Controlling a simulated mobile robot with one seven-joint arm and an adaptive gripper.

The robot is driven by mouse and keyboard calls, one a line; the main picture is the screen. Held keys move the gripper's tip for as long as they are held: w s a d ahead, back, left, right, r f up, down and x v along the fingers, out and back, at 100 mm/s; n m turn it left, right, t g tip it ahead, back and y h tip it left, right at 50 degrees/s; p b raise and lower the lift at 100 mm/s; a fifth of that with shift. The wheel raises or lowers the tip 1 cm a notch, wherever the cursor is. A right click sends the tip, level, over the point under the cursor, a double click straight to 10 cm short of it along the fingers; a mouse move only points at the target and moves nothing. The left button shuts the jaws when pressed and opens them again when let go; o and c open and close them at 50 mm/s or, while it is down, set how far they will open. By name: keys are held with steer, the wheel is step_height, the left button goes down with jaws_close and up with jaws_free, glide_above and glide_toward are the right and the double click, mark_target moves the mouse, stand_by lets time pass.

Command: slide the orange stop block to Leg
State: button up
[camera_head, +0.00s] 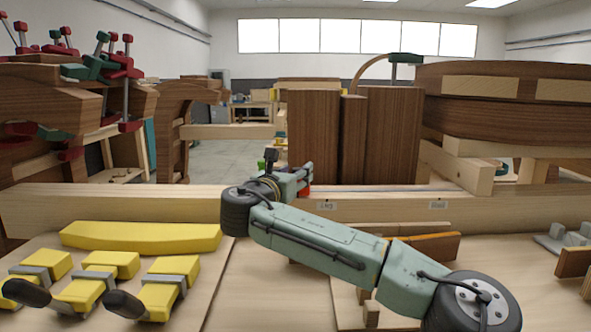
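A small orange-red piece (305,190), likely the stop block, shows at the pale wooden rail (120,205), partly hidden behind my arm. My gripper (289,172) is at the far end of my grey-green arm, close to this piece. Whether it touches the piece, and how its fingers stand, cannot be made out. I cannot tell which mark is Leg.
Yellow clamps (160,290) with black handles and a yellow bar (140,237) lie at the front left. Dark wooden boards (395,135) stand behind the rail. An orange-brown strip (430,246) lies on a board right of my arm. Red and green clamps (120,70) stand at the back left.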

steer(key=shift+w+d, duration=0.15)
steer(key=shift+w, duration=0.3)
steer(key=shift+c, duration=0.2)
jaws_close()
stand_by(0.5)
